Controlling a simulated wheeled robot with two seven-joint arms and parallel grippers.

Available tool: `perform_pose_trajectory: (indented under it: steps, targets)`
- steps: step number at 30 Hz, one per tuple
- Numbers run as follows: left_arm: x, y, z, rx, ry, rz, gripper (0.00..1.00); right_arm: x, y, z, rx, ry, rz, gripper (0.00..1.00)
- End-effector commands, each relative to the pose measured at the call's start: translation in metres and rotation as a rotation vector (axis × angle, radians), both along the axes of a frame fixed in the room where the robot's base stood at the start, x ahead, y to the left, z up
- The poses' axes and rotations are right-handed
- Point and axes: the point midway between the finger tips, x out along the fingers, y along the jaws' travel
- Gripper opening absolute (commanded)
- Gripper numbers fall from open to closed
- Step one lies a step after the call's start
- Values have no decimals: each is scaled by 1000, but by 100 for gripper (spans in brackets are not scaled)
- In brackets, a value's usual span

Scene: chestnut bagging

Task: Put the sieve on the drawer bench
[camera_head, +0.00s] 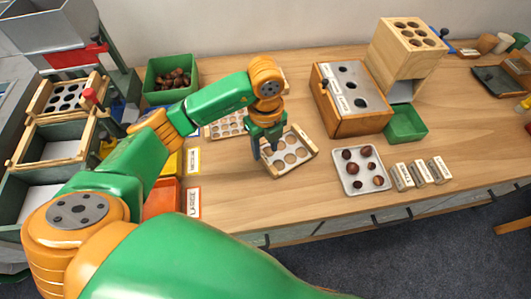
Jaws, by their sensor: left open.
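A wooden-framed sieve (301,160) with several large round holes lies on the drawer bench (330,195), near its front edge left of centre. My left gripper (264,150) points down at the sieve's left edge and is open. Its fingertips are close to the frame; I cannot tell whether they touch it. A second sieve (224,126) with smaller holes lies behind, partly hidden by my left arm. Another sieve (64,96) sits in the rack at the far left. My right gripper is not in view.
A metal tray (361,187) with several chestnuts lies right of the sieve, beside labelled blocks (421,173). Behind stand a wooden box with holes (352,121), a green bin (405,123) and a green crate of chestnuts (150,97). Orange and yellow bins (163,200) stand left. Bare bench lies in front of the sieve.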

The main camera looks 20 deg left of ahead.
Motion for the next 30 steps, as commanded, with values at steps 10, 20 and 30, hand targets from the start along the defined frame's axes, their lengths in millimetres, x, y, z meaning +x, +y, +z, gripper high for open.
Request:
perform_pose_trajectory:
  steps: [10,20,30]
  targets:
    - [0,0,79,1,-2,-1,47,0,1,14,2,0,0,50]
    - [-1,0,82,0,1,-1,47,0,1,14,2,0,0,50]
    - [0,0,118,1,1,-1,47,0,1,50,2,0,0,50]
